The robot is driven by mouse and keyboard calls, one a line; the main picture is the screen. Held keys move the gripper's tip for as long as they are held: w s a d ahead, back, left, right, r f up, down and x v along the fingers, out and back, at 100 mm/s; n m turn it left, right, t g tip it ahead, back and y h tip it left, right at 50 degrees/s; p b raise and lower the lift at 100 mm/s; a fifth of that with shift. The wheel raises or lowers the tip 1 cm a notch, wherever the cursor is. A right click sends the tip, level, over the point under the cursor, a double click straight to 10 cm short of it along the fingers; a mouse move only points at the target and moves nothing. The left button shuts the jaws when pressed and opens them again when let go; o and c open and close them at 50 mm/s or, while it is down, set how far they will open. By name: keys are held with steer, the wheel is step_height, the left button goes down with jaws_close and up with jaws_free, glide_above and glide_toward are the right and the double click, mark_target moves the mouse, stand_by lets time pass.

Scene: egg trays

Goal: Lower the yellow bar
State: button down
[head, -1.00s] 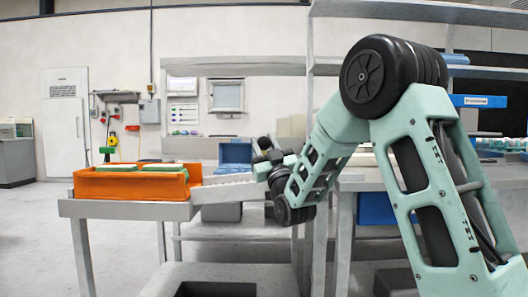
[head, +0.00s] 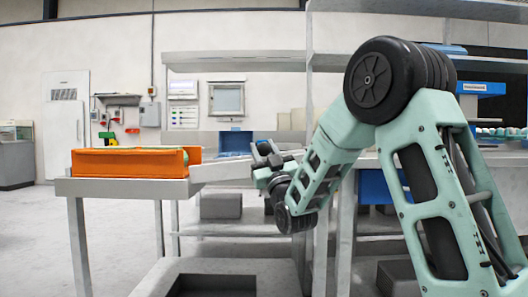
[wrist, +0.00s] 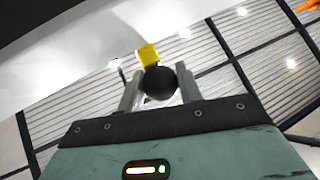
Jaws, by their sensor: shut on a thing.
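In the wrist view, a small yellow piece (wrist: 148,54), the visible part of the yellow bar, shows just beyond my fingertips. A round black knob (wrist: 159,83) sits in front of it, between the two grey fingers of my gripper (wrist: 157,86). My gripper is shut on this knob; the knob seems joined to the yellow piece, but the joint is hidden. In the head view, my gripper (head: 263,150) is a small dark shape at the right end of the grey table. The yellow bar cannot be made out there.
An orange tray (head: 130,163) stands on the grey table (head: 120,188) at the left. A blue crate (head: 235,143) is behind my gripper. Grey shelves (head: 235,62) rise behind and above my arm. The floor at the left is clear.

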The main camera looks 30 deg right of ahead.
steer(key=shift+w+f, duration=0.1)
steer(key=shift+f, duration=0.35)
steer(key=c, duration=1)
jaws_free()
steer(key=shift+w+d+f, duration=0.1)
steer(key=shift+o, duration=0.2)
steer(key=shift+r, duration=0.2)
steer(key=s+a+f+y+b, duration=0.1)
steer(key=s+a+f+b, duration=0.1)
steer(key=s+f+b, duration=0.5)
steer(key=s+f, duration=0.3)
steer(key=s, duration=0.1)
steer(key=shift+s+a+f+n, duration=0.2)
steer(key=shift+a+f+n, duration=0.1)
steer(key=shift+n, duration=0.1)
steer(key=shift+s+f+b, duration=0.1)
steer(key=shift+s+b, duration=0.05)
steer(key=shift+b, duration=1.1)
